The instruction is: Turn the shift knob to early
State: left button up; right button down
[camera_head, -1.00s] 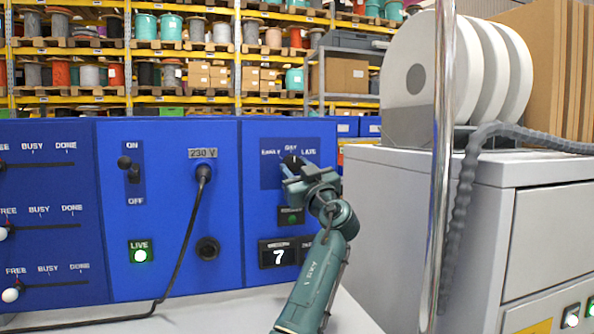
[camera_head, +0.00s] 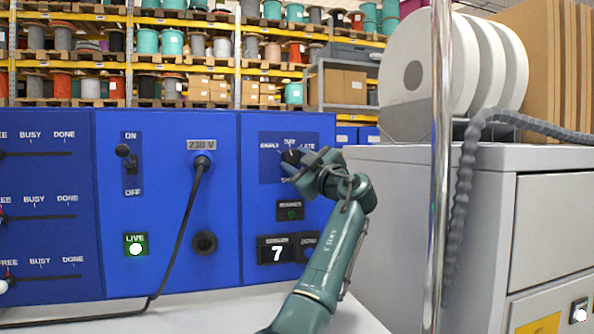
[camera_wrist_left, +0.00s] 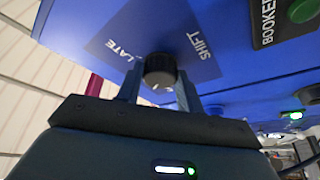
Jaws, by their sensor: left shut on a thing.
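The shift knob (camera_head: 290,156) is a small black round knob on the blue panel, below the words EARLY, DAY and LATE. In the left wrist view the knob (camera_wrist_left: 160,70) sits between the two fingers of my left gripper (camera_wrist_left: 159,92), with LATE and SHIFT printed on either side. My left gripper (camera_head: 301,167) also shows in the head view, reaching the knob from the lower right and shut on it. The fingers partly hide the labels. A small white mark shows on the knob in the wrist view; which label it points to I cannot tell. My right gripper is out of view.
Below the knob are a green button (camera_head: 291,213) and a display reading 7 (camera_head: 277,252). Left of it, a black cable (camera_head: 183,235) hangs from the 230 V socket, beside an ON/OFF switch (camera_head: 131,167). A grey cabinet (camera_head: 400,230) and metal pole (camera_head: 437,190) stand at right.

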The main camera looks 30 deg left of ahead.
pick_arm(q)
jog(key=shift+r+n+g+p, duration=0.25)
jog(key=shift+n+g+p, duration=0.2)
jog(key=shift+n, duration=0.65)
jog(key=n+g+p, duration=0.1)
jog(key=n, duration=0.1)
jog(key=shift+r+n+h, duration=0.1)
jog(key=shift+n+h, duration=0.2)
jog(key=shift+h, duration=0.1)
jog(key=shift+n+h+p, duration=0.3)
jog(key=shift+n+p, duration=0.4)
jog(key=shift+n, duration=0.1)
jog(key=shift+w+g, duration=0.1)
jog(key=shift+g, duration=0.15)
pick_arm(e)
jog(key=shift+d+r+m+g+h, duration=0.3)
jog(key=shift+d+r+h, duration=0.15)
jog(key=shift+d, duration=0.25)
pick_arm(q)
jog(key=shift+n, duration=0.5)
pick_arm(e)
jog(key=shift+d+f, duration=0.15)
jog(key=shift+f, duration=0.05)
pick_arm(q)
jog(key=o, duration=1)
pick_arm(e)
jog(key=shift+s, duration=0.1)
